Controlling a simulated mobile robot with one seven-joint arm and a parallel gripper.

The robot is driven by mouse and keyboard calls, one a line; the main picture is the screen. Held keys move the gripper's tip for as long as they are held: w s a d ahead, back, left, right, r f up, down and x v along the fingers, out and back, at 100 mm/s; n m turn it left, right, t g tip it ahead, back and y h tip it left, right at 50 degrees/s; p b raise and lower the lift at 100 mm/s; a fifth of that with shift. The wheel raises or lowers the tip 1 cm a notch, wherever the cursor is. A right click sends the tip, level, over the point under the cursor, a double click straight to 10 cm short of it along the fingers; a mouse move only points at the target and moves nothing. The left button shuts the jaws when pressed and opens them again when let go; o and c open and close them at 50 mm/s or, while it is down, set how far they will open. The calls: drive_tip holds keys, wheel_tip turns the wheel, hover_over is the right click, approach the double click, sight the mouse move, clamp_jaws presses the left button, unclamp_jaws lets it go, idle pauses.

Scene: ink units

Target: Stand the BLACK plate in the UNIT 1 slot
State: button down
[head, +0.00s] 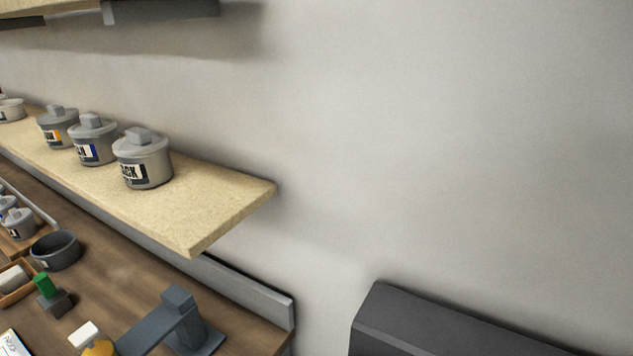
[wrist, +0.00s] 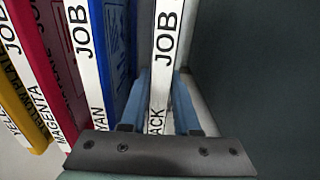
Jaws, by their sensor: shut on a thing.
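The black plate (wrist: 166,45) stands on edge in the wrist view, its white edge strip lettered "JOB" and "ACK", the first letters hidden. My gripper (wrist: 160,85) has its two blue fingers on either side of this strip and is shut on it. To its left stand the cyan plate (wrist: 117,45), the magenta plate (wrist: 63,40) and the yellow plate (wrist: 20,90), each with a white lettered strip. The black plate is apart from the cyan one by a narrow dark gap. The UNIT 1 slot is not identifiable in either view. My gripper is not in the head view.
A dark wall (wrist: 255,80) rises close to the right of the black plate. In the head view, a shelf (head: 225,200) carries several lidded grey pots (head: 143,160) above a wooden bench (head: 120,275). A dark box-like shape (head: 430,325) stands at lower right.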

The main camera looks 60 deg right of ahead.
drive_tip(key=shift+f, duration=0.25)
drive_tip(key=c, duration=0.6)
unclamp_jaws()
drive_tip(key=shift+o, duration=0.2)
wheel_tip(320, 180, up, 13)
drive_tip(key=shift+p, duration=0.4)
drive_tip(key=shift+r, duration=0.1)
wheel_tip(320, 180, up, 5)
drive_tip(key=p, duration=0.5)
drive_tip(key=shift+p, duration=0.35)
